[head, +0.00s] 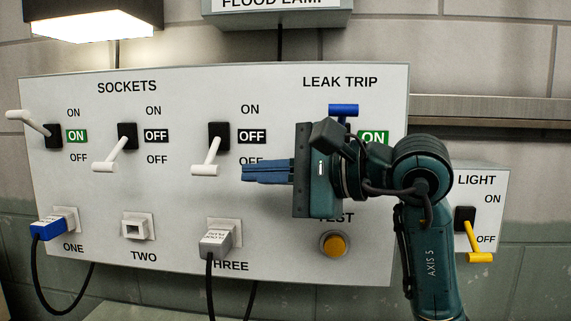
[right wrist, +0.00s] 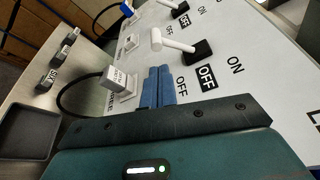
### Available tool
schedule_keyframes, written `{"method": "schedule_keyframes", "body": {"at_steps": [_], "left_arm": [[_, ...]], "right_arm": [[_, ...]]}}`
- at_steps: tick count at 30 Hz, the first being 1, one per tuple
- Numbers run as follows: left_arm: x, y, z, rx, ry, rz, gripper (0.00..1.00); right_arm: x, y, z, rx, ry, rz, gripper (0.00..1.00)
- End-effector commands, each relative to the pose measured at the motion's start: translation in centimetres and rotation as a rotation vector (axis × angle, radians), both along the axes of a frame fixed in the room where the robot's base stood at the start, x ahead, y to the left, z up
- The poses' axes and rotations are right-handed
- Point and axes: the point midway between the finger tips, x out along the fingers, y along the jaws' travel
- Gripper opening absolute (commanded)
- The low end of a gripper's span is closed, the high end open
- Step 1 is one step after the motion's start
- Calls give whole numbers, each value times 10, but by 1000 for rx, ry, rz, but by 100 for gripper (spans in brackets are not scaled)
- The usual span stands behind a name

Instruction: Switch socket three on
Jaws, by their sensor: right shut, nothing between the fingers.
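The socket three switch (head: 210,155) is a white lever on a black base on the panel. The lever points down, and its indicator (head: 252,136) reads OFF. It also shows in the right wrist view (right wrist: 172,42), beyond the fingertips. My right gripper (head: 244,172) has its blue fingers shut and empty. In the head view the fingertips point left, just right of the lever, with a gap between them. The fingers also show in the right wrist view (right wrist: 158,72). They cover part of the lower OFF label. My left gripper is not in view.
A grey plug (head: 215,242) sits in socket three below the lever. The socket two lever (head: 108,158) is down and shows OFF. The socket one lever (head: 30,122) is up and shows ON.

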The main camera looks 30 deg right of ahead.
Motion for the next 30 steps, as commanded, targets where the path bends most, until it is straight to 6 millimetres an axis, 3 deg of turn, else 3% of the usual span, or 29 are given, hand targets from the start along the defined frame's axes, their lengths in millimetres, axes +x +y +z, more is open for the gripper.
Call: {"method": "schedule_keyframes", "body": {"at_steps": [9,30], "left_arm": [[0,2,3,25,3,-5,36],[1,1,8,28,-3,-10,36]], "right_arm": [[30,23,-4,1,2,0,0],[33,24,-2,30,44,-1,0]]}}
